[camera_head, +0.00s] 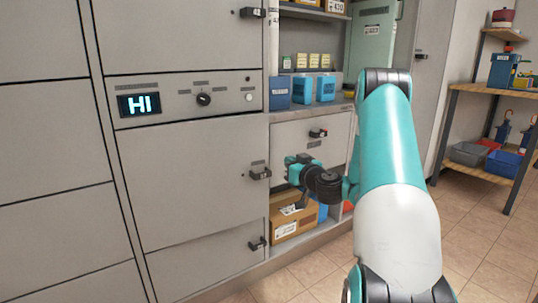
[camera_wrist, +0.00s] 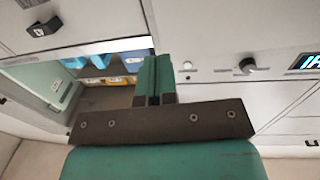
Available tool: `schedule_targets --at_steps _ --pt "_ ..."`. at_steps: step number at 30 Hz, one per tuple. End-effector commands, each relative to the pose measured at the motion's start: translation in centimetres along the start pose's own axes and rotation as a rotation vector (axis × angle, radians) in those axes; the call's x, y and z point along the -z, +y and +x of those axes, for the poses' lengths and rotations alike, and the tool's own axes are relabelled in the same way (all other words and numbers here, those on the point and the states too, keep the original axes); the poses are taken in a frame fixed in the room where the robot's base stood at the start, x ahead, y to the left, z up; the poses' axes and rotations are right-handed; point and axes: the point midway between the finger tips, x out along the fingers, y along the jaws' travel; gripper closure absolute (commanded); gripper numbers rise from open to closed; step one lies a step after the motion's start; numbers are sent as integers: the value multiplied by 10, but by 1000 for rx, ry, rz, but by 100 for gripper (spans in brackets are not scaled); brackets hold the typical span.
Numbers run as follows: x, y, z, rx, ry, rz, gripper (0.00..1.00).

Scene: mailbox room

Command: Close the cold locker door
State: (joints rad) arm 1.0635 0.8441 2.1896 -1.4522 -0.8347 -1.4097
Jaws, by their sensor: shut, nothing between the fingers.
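A pale green panel (camera_head: 375,45) with a small label stands upright at the right of the open shelves in the head view. It may be the inner face of an open door; I cannot tell for sure that it is the cold locker door. A pale green surface (camera_wrist: 55,85) also shows at the left in the wrist view, beside the opening. My gripper (camera_head: 291,161) is in front of the lockers, just right of a dark latch handle (camera_head: 260,174); contact is unclear. Its fingers (camera_wrist: 155,78) are together and empty in the wrist view.
The locker wall has a lit "HI" display (camera_head: 139,104) and a knob (camera_head: 204,99). Blue bins (camera_head: 302,90) sit on an open shelf; a cardboard box (camera_head: 290,222) sits low. A workbench (camera_head: 475,92) stands at the right. Tiled floor (camera_head: 480,240) is free in front.

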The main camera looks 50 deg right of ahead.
Motion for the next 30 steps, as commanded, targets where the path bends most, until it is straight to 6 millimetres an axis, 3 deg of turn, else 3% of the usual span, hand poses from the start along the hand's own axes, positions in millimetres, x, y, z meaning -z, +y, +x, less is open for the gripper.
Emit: schedule_targets --at_steps 18,30 --pt "9 -2 47 3 -2 0 100" --pt "2 -3 122 5 2 -3 100"
